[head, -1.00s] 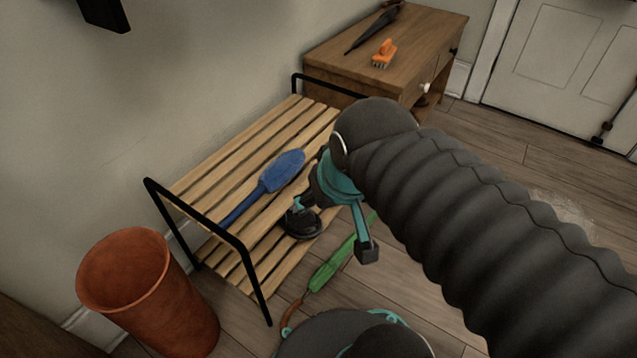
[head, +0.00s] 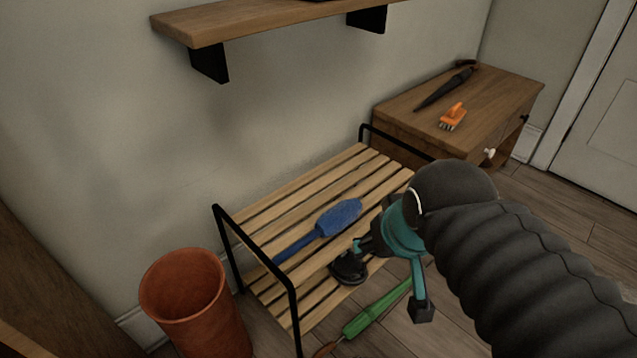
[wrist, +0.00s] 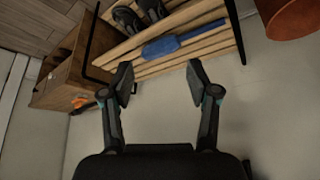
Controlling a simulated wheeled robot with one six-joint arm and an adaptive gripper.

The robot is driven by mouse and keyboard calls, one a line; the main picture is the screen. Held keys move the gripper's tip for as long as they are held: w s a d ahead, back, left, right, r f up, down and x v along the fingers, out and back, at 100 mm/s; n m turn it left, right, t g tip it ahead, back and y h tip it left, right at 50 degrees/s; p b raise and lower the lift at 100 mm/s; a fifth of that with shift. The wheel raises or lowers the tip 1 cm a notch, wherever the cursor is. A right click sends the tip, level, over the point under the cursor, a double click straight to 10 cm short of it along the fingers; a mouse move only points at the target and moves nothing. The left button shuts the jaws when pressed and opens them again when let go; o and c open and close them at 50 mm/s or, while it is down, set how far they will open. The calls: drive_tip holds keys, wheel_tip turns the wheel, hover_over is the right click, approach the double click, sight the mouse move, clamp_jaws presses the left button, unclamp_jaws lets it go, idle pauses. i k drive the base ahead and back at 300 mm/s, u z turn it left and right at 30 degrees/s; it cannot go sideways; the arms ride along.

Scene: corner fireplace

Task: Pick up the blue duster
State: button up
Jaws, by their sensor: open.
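The blue duster (head: 338,217) lies on the top slats of a wooden slatted rack (head: 262,212), its handle pointing to the lower left in the head view. It also shows in the wrist view (wrist: 172,46), beyond the fingertips. My gripper (head: 385,288) is over the right, front side of the rack, to the right of the duster and apart from it. In the wrist view my gripper (wrist: 160,80) has its two fingers spread wide with nothing between them. The duster is almost fully visible.
An orange-brown bin (head: 185,285) stands left of the rack. A wooden cabinet (head: 400,100) behind holds an orange brush (head: 453,117) and a dark umbrella (head: 445,88). A green-handled tool (head: 375,308) lies low by the rack's front. A wall shelf (head: 270,22) hangs above. Black rails edge the rack.

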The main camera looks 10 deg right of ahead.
sight(332, 222)
drive_tip(key=k, duration=0.5)
drive_tip(key=z, duration=1.5)
drive_tip(key=i, duration=0.7)
drive_tip(key=u, duration=2)
